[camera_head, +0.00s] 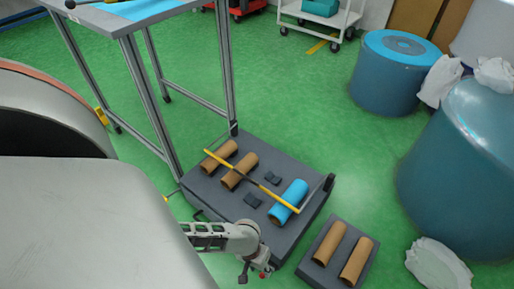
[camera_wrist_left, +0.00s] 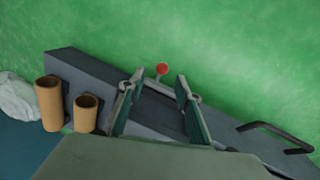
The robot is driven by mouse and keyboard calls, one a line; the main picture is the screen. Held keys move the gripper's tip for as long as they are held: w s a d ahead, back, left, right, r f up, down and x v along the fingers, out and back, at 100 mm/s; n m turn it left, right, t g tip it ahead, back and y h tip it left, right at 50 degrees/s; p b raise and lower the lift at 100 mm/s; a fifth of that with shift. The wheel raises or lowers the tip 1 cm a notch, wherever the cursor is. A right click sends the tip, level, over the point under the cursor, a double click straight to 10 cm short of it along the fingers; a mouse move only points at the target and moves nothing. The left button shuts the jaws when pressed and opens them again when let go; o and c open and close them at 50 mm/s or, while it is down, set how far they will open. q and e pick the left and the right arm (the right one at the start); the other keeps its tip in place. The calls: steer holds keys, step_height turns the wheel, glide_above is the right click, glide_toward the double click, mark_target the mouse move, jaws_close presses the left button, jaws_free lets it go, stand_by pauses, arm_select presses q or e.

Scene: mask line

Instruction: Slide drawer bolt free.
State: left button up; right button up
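The bolt shows as a red ball knob (camera_wrist_left: 162,69) on a short grey rod at the side of a dark grey cabinet (camera_wrist_left: 85,68). In the head view the red knob (camera_head: 263,275) is small, close to the gripper. My left gripper (camera_wrist_left: 160,88) is open, its two fingers apart. The knob appears between and just past the fingertips; I cannot tell whether they touch it. In the head view the left gripper (camera_head: 256,270) hangs at the cabinet's near side. A black U-shaped handle (camera_wrist_left: 275,132) sits to the right. My right gripper is not in view.
Brown rolls (camera_head: 240,171), a blue roll (camera_head: 289,202) and a yellow bar (camera_head: 258,186) lie on the cabinet top. A smaller grey block (camera_head: 318,275) with two brown rolls stands at right. A metal-framed table (camera_head: 118,22) stands behind. Green floor is open beyond.

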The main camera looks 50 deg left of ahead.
arm_select(q)
steer(key=shift+s+a+r, duration=0.1)
steer(key=shift+a+r, duration=0.05)
steer(key=shift+r, duration=0.8)
steer(key=shift+s+a+r, duration=0.1)
steer(key=shift+a+r, duration=0.1)
steer(key=shift+r, duration=0.75)
steer(key=shift+s+a+r, duration=0.1)
steer(key=shift+a+r, duration=0.05)
steer(key=shift+r, duration=0.8)
